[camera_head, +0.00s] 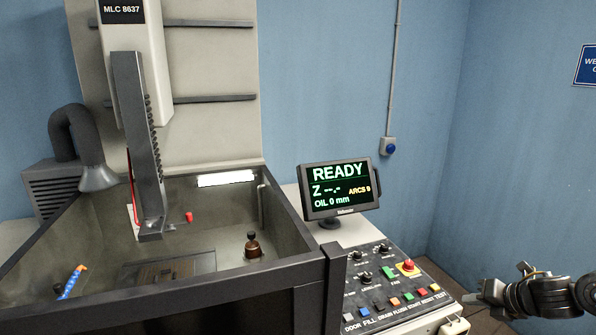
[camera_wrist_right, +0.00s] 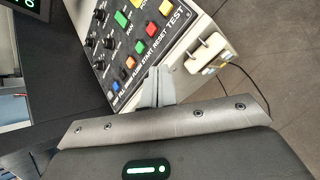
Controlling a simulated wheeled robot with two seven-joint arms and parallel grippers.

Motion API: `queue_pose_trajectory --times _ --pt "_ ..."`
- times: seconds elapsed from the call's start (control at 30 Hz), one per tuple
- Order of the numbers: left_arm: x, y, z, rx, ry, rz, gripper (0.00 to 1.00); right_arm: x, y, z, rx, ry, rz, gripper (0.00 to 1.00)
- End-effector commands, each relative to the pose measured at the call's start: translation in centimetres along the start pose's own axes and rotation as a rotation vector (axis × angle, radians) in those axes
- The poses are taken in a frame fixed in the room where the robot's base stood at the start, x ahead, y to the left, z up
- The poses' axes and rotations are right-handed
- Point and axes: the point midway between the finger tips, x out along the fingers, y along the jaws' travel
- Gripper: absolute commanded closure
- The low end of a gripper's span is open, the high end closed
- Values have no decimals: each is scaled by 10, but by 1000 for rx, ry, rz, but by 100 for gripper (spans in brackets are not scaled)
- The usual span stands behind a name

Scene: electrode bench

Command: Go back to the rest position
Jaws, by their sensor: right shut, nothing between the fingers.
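My right gripper (camera_head: 472,298) is at the lower right of the head view, its arm coming in from the right edge. Its fingers are shut and empty. In the right wrist view the gripper's fingertips (camera_wrist_right: 157,74) are together, close to the front edge of the control panel (camera_wrist_right: 128,35). I cannot tell whether they touch it. In the head view the control panel (camera_head: 385,285) is left of the gripper, with knobs, coloured buttons and a red stop button (camera_head: 408,266). My left gripper is not in view.
The monitor (camera_head: 338,187) reads READY, OIL 0 mm. The machine tank (camera_head: 290,273) holds a brown bottle (camera_head: 253,246) and a blue-and-orange item (camera_head: 72,281). A beige cabled box (camera_wrist_right: 208,52) hangs by the panel. Floor (camera_wrist_right: 285,50) is clear to its right.

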Motion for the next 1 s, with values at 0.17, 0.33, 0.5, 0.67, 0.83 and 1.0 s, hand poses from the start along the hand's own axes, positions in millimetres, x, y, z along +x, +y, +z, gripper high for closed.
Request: queue_pose_trajectory --times 0.17,0.33,0.5,0.67,0.83,1.0 --pt "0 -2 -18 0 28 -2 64 13 7 -18 46 -8 11 100" --pt "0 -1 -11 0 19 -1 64 31 18 -42 121 -23 28 100" --pt "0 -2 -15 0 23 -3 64 55 38 -80 254 -42 56 100" --pt "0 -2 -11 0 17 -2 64 77 63 -134 484 -67 83 100" --pt "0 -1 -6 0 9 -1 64 80 83 -214 938 -110 74 100" --pt "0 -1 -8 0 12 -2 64 51 72 -293 1523 -188 -48 100"
